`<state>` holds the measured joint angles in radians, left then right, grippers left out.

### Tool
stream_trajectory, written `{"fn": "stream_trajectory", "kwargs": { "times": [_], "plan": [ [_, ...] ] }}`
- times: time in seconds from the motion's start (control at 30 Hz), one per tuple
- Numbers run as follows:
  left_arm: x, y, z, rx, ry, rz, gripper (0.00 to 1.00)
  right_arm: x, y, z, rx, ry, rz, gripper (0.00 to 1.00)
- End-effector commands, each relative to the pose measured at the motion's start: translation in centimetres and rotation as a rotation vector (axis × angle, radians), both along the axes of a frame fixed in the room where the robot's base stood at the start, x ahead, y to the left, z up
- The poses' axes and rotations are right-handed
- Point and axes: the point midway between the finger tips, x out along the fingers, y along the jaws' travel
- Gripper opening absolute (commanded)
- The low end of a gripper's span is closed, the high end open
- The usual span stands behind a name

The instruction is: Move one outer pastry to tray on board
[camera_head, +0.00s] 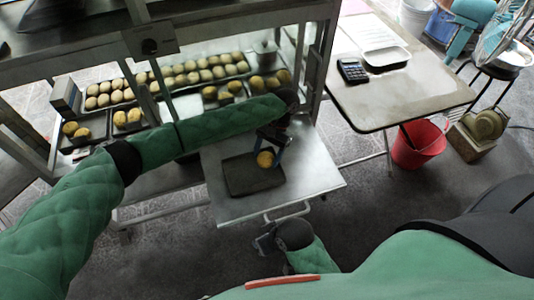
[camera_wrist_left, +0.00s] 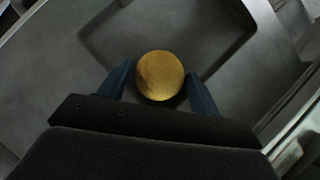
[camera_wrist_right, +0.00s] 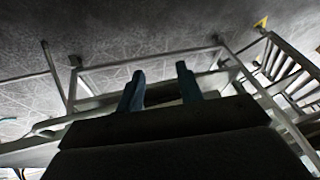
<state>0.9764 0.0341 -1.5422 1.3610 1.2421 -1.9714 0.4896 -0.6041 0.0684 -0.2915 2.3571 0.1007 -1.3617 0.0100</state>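A golden-brown round pastry (camera_head: 265,159) is between the fingers of my left gripper (camera_head: 273,150), over the right part of a dark tray (camera_head: 240,182). The left wrist view shows the pastry (camera_wrist_left: 160,76) with a blue finger against each side; its height above the tray is hard to tell. The tray lies on a grey metal board (camera_head: 310,178) in front of the oven. Other pastries (camera_head: 72,128) sit on trays inside the oven. My right gripper (camera_wrist_right: 160,88) is empty, fingers apart, low in front of the board; the head view shows it (camera_head: 265,243) near the board's handle.
The oven frame (camera_head: 325,60) and its upright bars stand close around my left arm.

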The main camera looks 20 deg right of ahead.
Motion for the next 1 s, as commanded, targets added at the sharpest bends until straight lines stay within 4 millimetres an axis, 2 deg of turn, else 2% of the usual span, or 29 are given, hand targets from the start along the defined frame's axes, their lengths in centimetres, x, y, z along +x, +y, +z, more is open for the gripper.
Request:
{"fn": "stream_trajectory", "kwargs": {
  "times": [0.23, 0.37, 0.53, 0.8, 1.0],
  "plan": [
    [0.0, 0.0, 0.2, 0.001, -0.001, -0.001, 0.64, 0.1, 0.1, 0.0, 0.003, -0.002, 0.0, 0.36],
    [0.3, -0.5, 1.1, -0.001, -0.001, -0.001, 0.64, 0.2, 0.4, -0.2, 0.009, -0.008, 0.003, 0.36],
    [1.4, -1.7, 3.7, 0.0, -0.003, -0.002, 0.64, 0.3, 1.0, -0.4, 0.022, -0.02, 0.007, 0.36],
    [3.0, -3.8, 7.7, 0.001, -0.003, -0.001, 0.64, 0.3, 1.1, -0.6, 0.024, -0.021, 0.007, 0.36],
    [3.7, -4.8, 9.7, 0.0, -0.001, -0.001, 0.64, 0.2, 1.1, -0.8, 0.025, -0.022, 0.006, 0.36]
  ]
}}
